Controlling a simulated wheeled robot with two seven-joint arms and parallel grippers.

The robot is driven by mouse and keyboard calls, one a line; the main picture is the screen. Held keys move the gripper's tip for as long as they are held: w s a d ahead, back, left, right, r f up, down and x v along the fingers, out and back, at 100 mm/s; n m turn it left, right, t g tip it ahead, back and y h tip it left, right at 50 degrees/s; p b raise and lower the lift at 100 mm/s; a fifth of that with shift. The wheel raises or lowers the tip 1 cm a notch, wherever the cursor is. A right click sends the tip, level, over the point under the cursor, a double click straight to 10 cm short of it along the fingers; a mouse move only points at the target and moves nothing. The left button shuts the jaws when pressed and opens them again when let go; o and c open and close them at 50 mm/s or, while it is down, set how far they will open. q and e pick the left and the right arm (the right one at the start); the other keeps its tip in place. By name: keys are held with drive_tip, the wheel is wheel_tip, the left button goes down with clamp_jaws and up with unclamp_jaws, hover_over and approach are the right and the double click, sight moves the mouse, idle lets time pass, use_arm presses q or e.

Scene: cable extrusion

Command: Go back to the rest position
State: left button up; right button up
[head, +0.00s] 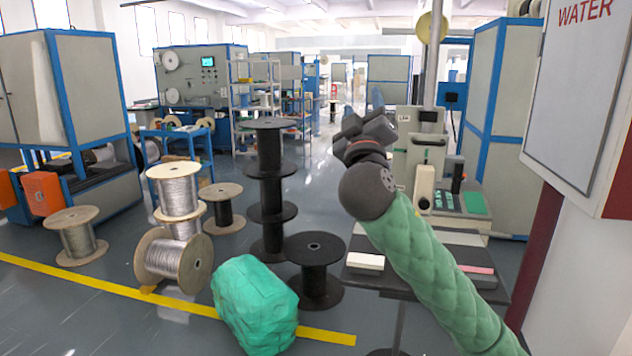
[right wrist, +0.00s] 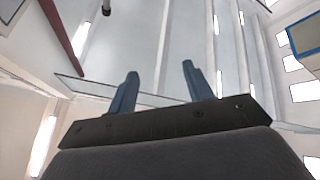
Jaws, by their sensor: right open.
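My right arm comes in from the lower right of the head view in a green padded sleeve. My right gripper (head: 377,98) is raised above the small table and points up. In the right wrist view, the right gripper (right wrist: 158,82) shows two blue fingers spread apart, with nothing between them and the ceiling behind. My left gripper is not in either view.
A small dark table (head: 425,244) with a bench machine (head: 418,150) stands below my right arm. A white WATER cabinet (head: 585,85) is close at the right. Wire spools (head: 173,258), a black spool stack (head: 270,190) and a green bundle (head: 255,305) stand on the floor.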

drive_tip(key=d+f+m+g+y+p, duration=0.2)
drive_tip(key=f+g, duration=0.6)
drive_tip(key=f, duration=1.2)
drive_tip(key=s+d+f+g+y+p, duration=0.1)
drive_tip(key=s+f+g, duration=0.25)
drive_tip(key=f, duration=0.45)
drive_tip(key=s+f+g+p, duration=0.1)
drive_tip(key=s+f+g, duration=0.1)
drive_tip(key=s+f, duration=0.5)
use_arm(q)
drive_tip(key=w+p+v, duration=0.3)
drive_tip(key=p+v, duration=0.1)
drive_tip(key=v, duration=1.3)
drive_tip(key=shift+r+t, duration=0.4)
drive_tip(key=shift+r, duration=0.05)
use_arm(e)
drive_tip(key=s+d+f+m+g, duration=0.2)
drive_tip(key=s+f+g, duration=0.7)
drive_tip(key=s+f, duration=2)
drive_tip(key=s+m, duration=0.1)
drive_tip(key=s, duration=0.2)
drive_tip(key=shift+f+y, duration=0.25)
drive_tip(key=shift+y, duration=0.05)
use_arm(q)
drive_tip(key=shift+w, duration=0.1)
use_arm(e)
drive_tip(key=shift+s, duration=0.1)
